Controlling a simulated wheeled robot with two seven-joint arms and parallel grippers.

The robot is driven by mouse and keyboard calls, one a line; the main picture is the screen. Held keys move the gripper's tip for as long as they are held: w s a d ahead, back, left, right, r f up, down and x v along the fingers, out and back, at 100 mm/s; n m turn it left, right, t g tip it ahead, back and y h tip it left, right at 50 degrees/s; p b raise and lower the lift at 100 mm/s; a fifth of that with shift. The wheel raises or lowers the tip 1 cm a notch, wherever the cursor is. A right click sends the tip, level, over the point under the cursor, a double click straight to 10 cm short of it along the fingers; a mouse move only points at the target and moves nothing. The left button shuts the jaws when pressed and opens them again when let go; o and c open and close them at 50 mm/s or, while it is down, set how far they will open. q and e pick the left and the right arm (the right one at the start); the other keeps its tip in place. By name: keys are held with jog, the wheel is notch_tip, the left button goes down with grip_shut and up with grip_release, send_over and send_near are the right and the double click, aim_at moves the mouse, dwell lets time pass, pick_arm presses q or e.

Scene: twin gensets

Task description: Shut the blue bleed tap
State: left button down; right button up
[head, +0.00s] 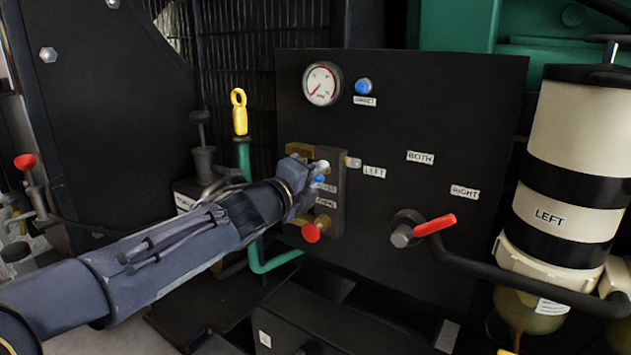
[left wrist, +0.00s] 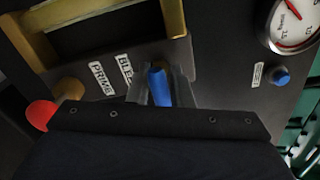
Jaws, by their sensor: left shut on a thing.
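The blue bleed tap (head: 319,180) is on the small valve block at the left of the black panel, mostly hidden by my left gripper (head: 311,182) in the head view. In the left wrist view its blue handle (left wrist: 158,86) shows between the fingers of my left gripper (left wrist: 163,95), beside the BLEED label (left wrist: 126,69). The left gripper is shut on the handle. My right gripper is not in view.
A red knob (head: 311,233) sits just below, near the PRIME label (left wrist: 102,80). A pressure gauge (head: 322,84) and a blue button (head: 363,87) are above. A red selector lever (head: 434,225) points toward RIGHT. A yellow-handled dipstick (head: 239,112) stands left of the panel.

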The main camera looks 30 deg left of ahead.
pick_arm(q)
jog(key=shift+f+m, duration=0.15)
jog(key=shift+m, duration=0.45)
jog(key=c, duration=1.4)
grip_release()
